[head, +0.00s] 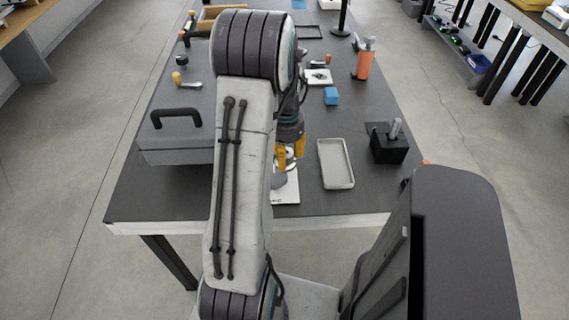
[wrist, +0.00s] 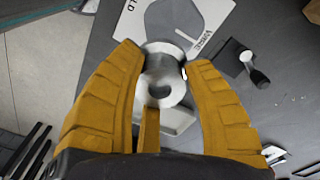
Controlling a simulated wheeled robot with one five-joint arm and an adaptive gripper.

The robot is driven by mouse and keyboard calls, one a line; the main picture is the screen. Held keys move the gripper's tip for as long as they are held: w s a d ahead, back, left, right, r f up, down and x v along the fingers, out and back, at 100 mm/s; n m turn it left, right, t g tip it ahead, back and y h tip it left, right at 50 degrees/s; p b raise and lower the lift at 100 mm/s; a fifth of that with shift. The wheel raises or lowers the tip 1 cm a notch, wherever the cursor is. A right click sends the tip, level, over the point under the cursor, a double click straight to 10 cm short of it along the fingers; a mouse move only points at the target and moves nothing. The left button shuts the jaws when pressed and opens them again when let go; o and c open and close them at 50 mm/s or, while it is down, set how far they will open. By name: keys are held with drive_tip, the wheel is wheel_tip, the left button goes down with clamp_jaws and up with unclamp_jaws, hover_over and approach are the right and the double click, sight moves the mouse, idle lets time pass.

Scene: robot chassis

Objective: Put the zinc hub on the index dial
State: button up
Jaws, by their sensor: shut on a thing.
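My gripper (head: 289,153) has yellow fingers and is shut on the zinc hub, a silver ringed piece with a round hole. In the wrist view the hub (wrist: 163,87) sits between the fingertips, its hole facing the camera. A grey many-sided flat piece (wrist: 159,22) lies on a white printed sheet just beyond the hub, with a silver round part near it. It may be the index dial, but I cannot tell for sure. In the head view my arm hides much of this area, and the sheet (head: 289,190) shows below the gripper.
A shallow grey tray (head: 335,164) lies right of the gripper. A black block (head: 388,148) with a silver handle stands farther right. A grey case (head: 177,139) with a black handle is on the left. A blue block (head: 331,96) and an orange container (head: 364,65) stand farther back.

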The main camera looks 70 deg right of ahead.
sight(285, 174)
drive_tip(key=shift+w+f, duration=0.1)
drive_tip(key=shift+f, duration=2)
drive_tip(key=shift+f, duration=0.1)
drive_tip(key=o, duration=1.2)
